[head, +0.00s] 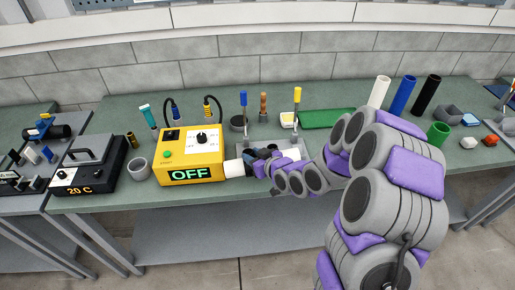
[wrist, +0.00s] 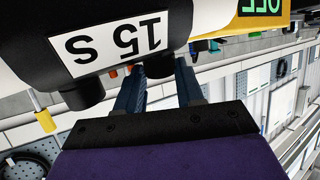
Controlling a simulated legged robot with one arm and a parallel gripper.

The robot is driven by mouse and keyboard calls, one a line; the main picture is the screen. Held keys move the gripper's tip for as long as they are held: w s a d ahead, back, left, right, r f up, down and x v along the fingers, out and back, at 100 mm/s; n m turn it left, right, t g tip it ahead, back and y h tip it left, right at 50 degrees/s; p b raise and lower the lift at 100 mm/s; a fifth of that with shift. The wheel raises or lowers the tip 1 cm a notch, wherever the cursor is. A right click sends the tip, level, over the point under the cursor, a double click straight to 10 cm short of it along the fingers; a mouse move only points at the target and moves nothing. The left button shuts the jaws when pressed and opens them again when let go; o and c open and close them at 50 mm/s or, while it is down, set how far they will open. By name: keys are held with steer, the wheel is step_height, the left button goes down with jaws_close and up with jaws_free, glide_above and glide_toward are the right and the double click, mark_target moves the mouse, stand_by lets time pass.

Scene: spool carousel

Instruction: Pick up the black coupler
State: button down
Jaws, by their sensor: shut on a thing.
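My gripper (head: 252,157) is low over the bench, just right of the yellow box's white barrel. In the wrist view its two blue-grey fingers (wrist: 159,72) reach up the picture and close on a dark piece between their tips. I take this piece for the black coupler (wrist: 157,64); only a small part shows and its outline is unclear. In the head view the gripper and arm hide the coupler.
The yellow box (head: 190,157) reads OFF, with its white barrel (head: 234,168) pointing right. White, blue and black tubes (head: 402,95) stand at the right. The bench's front edge is mostly clear.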

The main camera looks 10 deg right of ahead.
steer(key=shift+s+a, duration=0.25)
steer(key=shift+s, duration=0.4)
steer(key=shift+s+d+b, duration=0.15)
steer(key=shift+s+b, duration=0.15)
steer(key=shift+b, duration=0.95)
steer(key=s+b, duration=0.1)
steer(key=b, duration=0.1)
steer(key=a+b, duration=0.1)
steer(key=b, duration=0.1)
steer(key=shift+s+a+r, duration=0.15)
steer(key=shift+s+a, duration=0.1)
steer(key=shift+s, duration=0.15)
